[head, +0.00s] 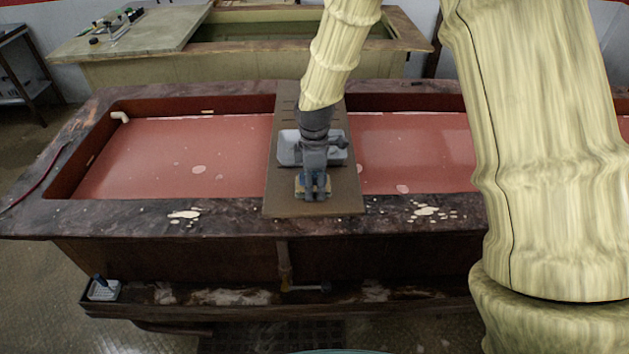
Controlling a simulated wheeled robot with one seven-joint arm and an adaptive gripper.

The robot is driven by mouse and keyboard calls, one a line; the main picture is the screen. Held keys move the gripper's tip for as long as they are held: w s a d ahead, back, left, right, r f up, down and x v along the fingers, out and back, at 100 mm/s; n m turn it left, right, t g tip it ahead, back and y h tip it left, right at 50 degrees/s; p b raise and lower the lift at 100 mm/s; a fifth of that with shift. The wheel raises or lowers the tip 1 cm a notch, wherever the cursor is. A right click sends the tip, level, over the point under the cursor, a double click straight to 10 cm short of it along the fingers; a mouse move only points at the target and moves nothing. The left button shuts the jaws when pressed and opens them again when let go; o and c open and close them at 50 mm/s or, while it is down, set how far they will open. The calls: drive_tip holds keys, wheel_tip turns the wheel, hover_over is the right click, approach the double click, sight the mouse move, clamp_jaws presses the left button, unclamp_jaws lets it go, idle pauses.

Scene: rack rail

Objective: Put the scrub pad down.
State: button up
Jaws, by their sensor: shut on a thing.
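The scrub pad (299,188), a small yellowish piece with a bluish part, shows at both sides of my gripper's fingers near the front end of a brown board. My gripper (314,192) points down and is shut on the scrub pad. The fingers hide the middle of the pad. I cannot tell whether the pad touches the board or is held just above it. The brown board (277,197) lies across the tank from back to front.
A pale grey tray (288,150) sits on the board just behind my gripper, partly hidden by it. Reddish liquid (180,160) fills the tank on both sides of the board. A small container (103,290) stands on the low front ledge at left.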

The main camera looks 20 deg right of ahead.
drive_tip(key=shift+s+f, duration=0.1)
drive_tip(key=shift+f, duration=0.15)
drive_tip(key=shift+s+f, duration=0.1)
drive_tip(key=shift+f, duration=0.15)
drive_tip(key=shift+s+f, duration=0.15)
drive_tip(key=shift+c, duration=0.2)
drive_tip(key=o, duration=1.1)
drive_tip(key=shift+o, duration=1)
drive_tip(key=shift+f, duration=0.15)
drive_tip(key=shift+w, duration=0.2)
drive_tip(key=shift+w+r, duration=0.1)
drive_tip(key=shift+r, duration=0.15)
